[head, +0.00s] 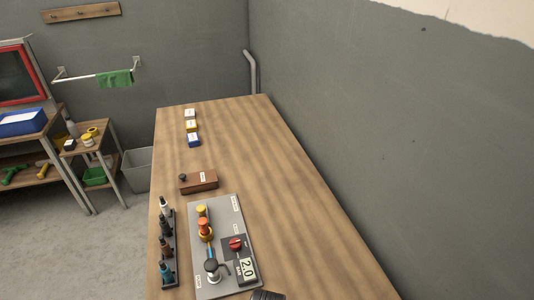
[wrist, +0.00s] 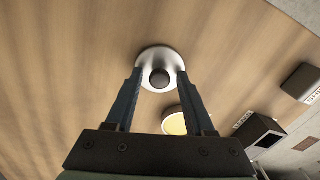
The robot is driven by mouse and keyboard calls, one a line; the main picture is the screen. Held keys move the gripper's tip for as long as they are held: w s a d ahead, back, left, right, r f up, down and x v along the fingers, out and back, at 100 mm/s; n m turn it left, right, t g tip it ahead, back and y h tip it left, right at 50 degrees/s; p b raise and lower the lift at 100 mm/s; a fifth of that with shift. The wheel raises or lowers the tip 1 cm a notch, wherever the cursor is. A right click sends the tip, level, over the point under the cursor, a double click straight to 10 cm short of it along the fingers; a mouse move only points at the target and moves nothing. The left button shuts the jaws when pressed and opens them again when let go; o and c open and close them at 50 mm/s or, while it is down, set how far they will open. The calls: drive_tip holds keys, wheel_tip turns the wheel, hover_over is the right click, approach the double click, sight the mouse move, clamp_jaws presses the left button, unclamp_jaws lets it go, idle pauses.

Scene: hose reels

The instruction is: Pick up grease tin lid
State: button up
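In the wrist view, a round silver lid (wrist: 146,58) with a dark round knob (wrist: 160,78) lies on the wooden surface; it looks like the grease tin lid. My gripper (wrist: 160,72) is open, with one finger on each side of the knob and gaps between. The fingertips overlap the lid's left and right edges in the picture; I cannot tell whether they touch it. A round tin with yellow contents (wrist: 175,124) is just below and right of the lid, partly hidden by the right finger.
A grey wall (head: 400,130) stands to the right.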

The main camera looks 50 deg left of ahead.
clamp_jaws()
drive_tip(key=shift+r, duration=0.15)
